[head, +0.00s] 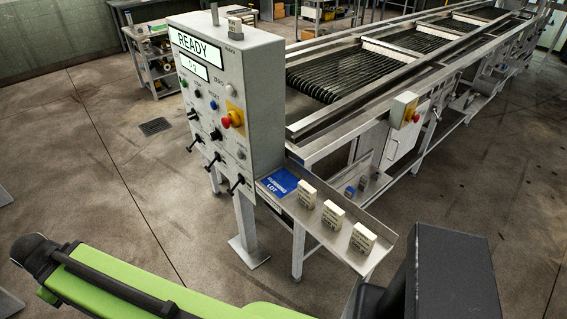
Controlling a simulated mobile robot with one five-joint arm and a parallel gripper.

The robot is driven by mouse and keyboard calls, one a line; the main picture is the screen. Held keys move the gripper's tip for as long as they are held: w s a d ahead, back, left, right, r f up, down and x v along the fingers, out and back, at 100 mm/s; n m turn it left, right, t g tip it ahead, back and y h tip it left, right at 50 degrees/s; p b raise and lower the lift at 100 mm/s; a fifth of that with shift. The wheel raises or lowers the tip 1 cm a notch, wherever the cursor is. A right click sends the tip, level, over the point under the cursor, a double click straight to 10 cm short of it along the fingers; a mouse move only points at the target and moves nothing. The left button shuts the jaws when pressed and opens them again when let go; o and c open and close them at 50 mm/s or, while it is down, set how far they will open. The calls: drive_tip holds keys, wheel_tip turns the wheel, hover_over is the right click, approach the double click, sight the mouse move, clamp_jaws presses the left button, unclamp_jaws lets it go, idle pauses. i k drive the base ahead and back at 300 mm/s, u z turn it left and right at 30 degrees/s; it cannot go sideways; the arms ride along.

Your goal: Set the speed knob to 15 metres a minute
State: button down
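The grey control panel (250,85) stands on a post left of the machine. Its upper display (199,50) reads READY; the smaller display (194,66) below is too small to read surely. Black knobs sit on its face, one at the left (192,114) and one nearer the middle (215,135). Three black lever handles (213,160) stick out lower down. The labels and scales are too small to read, so I cannot tell which is the speed knob or its setting. My green arm crosses the bottom; my gripper is not visible.
A red emergency button (231,119) on yellow and small coloured buttons share the panel. A metal shelf (375,238) with a blue card (279,183) and several pale blocks juts out at right. The roller machine (330,110) runs back right.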

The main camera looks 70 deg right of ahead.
sight(215, 135)
drive_tip(key=z, duration=1.3)
drive_tip(key=k, duration=0.5)
drive_tip(key=z, duration=0.75)
drive_tip(key=k, duration=0.85)
drive_tip(key=u, duration=0.15)
drive_tip(key=i, duration=1.4)
drive_tip(key=z, duration=0.1)
